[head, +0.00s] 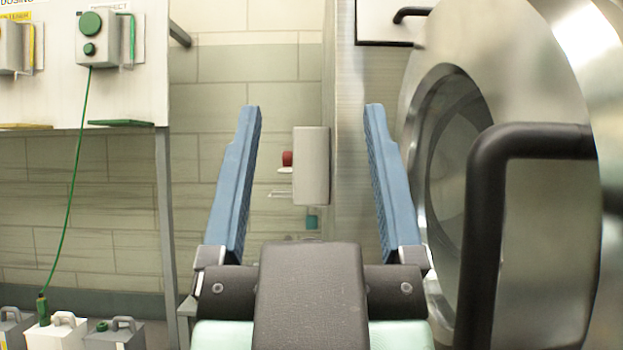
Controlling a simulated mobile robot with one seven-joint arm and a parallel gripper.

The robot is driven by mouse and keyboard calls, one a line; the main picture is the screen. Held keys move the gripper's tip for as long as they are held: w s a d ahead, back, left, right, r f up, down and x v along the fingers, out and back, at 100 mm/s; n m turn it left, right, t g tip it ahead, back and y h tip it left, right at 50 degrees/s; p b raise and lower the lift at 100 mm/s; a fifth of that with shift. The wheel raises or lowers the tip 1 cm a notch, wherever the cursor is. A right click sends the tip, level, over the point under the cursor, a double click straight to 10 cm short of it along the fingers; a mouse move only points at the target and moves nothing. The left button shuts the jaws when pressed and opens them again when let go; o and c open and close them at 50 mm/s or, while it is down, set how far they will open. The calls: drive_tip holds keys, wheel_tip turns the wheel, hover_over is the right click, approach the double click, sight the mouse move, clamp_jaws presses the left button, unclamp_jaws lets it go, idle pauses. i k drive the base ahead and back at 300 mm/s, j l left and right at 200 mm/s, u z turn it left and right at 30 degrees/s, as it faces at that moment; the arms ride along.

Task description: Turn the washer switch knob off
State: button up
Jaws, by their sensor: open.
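A grey switch box (311,166) is mounted on the side of the washer's metal cabinet (352,180) and shows near the picture centre. A small red knob (287,158) sticks out from its left side; I see it edge-on, so its turned position cannot be read. My gripper (314,106) is open, with one blue finger on each side of the box in the picture. Nothing is held, and no contact with the box or knob shows. The washer's round door (530,90) is at the right, with a black bar handle (485,200).
At the left a white panel (120,100) on a metal frame carries grey dosing boxes (96,38). A tiled wall (240,65) stands behind. The large door crowds the right side.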

sight(287, 156)
drive_tip(key=i+j+z, duration=0.1)
drive_tip(key=j+z, duration=0.15)
drive_tip(key=j, duration=0.6)
drive_tip(key=j+z, duration=0.25)
drive_tip(key=j, duration=0.6)
